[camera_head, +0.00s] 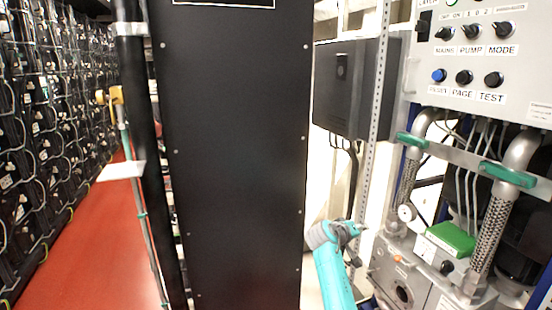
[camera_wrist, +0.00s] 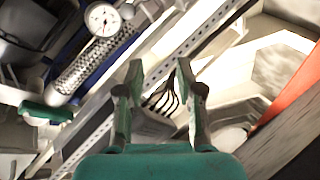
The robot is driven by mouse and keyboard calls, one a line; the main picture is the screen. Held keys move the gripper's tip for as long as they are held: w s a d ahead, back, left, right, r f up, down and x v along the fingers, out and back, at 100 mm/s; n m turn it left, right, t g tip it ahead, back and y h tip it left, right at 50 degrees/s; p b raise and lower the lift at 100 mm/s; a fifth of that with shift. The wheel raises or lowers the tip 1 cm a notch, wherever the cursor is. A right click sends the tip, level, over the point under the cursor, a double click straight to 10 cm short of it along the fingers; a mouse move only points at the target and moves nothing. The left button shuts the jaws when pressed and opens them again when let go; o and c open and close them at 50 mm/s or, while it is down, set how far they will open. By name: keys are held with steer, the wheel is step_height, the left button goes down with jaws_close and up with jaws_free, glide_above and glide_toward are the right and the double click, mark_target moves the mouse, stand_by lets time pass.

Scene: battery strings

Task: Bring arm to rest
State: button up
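My arm, turquoise with a grey joint, rises at the bottom centre-right of the head view. My gripper (camera_head: 358,228) is at its upper end, pointing right, in front of the pump unit (camera_head: 402,262). In the wrist view my gripper (camera_wrist: 156,82) has its two green-grey fingers spread apart, with nothing between them. Behind the fingers are a perforated metal strut (camera_wrist: 205,62) and several dark cables. The fingers touch nothing that I can see.
A control panel (camera_head: 480,52) with switches hangs at upper right, above braided hoses (camera_head: 487,232) and a gauge (camera_wrist: 103,19). A black cabinet (camera_head: 235,150) stands in the middle. Battery racks (camera_head: 50,130) line the left, beside a clear red floor (camera_head: 85,250).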

steer(key=s+a+f+n+t+y, duration=0.1)
steer(key=s+f+y, duration=0.1)
steer(key=s+f, duration=0.8)
steer(key=s+a+f+n+t+y, duration=0.15)
steer(key=s+f, duration=0.35)
steer(key=f, duration=0.8)
steer(key=s+a+f+y, duration=0.2)
steer(key=s+f, duration=0.3)
steer(key=s, duration=0.6)
steer(key=s+a+f+y, duration=0.2)
steer(key=s+f, duration=0.3)
steer(key=s, duration=0.6)
steer(key=s+a+r+m+t+y, duration=0.1)
steer(key=s+r, duration=0.2)
steer(key=s, duration=0.8)
steer(key=s+a+r+t+y, duration=0.1)
steer(key=s+r, duration=0.1)
steer(key=s, duration=0.9)
steer(key=s+r+m+t, duration=0.1)
steer(key=s+r+m, duration=0.1)
steer(key=s+r, duration=1.4)
step_height(320, 180, up, 3)
steer(key=shift+a+f+m, duration=0.2)
steer(key=shift+a+m, duration=0.1)
steer(key=shift+m, duration=0.05)
